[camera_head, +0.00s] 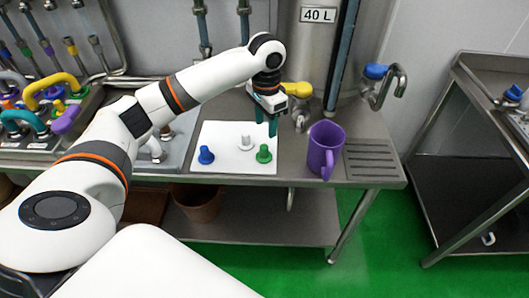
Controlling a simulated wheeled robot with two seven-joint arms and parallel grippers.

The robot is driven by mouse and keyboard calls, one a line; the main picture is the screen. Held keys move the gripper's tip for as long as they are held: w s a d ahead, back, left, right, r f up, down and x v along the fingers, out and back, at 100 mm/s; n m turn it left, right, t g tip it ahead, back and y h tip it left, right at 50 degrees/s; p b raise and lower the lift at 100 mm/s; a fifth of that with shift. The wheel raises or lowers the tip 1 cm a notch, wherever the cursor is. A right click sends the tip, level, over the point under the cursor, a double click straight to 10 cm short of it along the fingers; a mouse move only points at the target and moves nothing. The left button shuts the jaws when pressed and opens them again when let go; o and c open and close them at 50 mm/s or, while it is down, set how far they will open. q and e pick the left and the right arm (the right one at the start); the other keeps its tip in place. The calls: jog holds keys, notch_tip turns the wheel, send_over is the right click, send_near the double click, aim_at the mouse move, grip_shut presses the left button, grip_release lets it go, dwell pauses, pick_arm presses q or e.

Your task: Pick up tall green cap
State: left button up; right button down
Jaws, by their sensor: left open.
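The green cap (264,154) stands upright on a white mat (212,133) on the steel table, near the mat's right edge. My left gripper (266,127) points down just above and behind the green cap, with dark teal fingers. It is open and looks empty; its fingertips appear apart from the cap, though the exact gap is hard to tell. A white cap (246,142) and a blue cap (205,155) stand on the same mat to the left. My right gripper is not in view.
A purple mug (325,148) stands right of the mat, close to the gripper. Behind are a yellow-handled valve (297,89) and a steel tank (305,50). Coloured pipe fittings (55,95) crowd the left. A drain grate (370,160) lies at the table's right end.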

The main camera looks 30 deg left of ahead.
aim_at(264, 146)
pick_arm(q)
notch_tip(264, 146, down, 6)
jog(key=shift+r, duration=0.25)
jog(key=f, duration=0.2)
jog(key=f+p, duration=0.1)
jog(key=f, duration=0.2)
jog(key=shift+w+a+f, duration=0.15)
jog(key=shift+a+f, duration=0.2)
grip_shut()
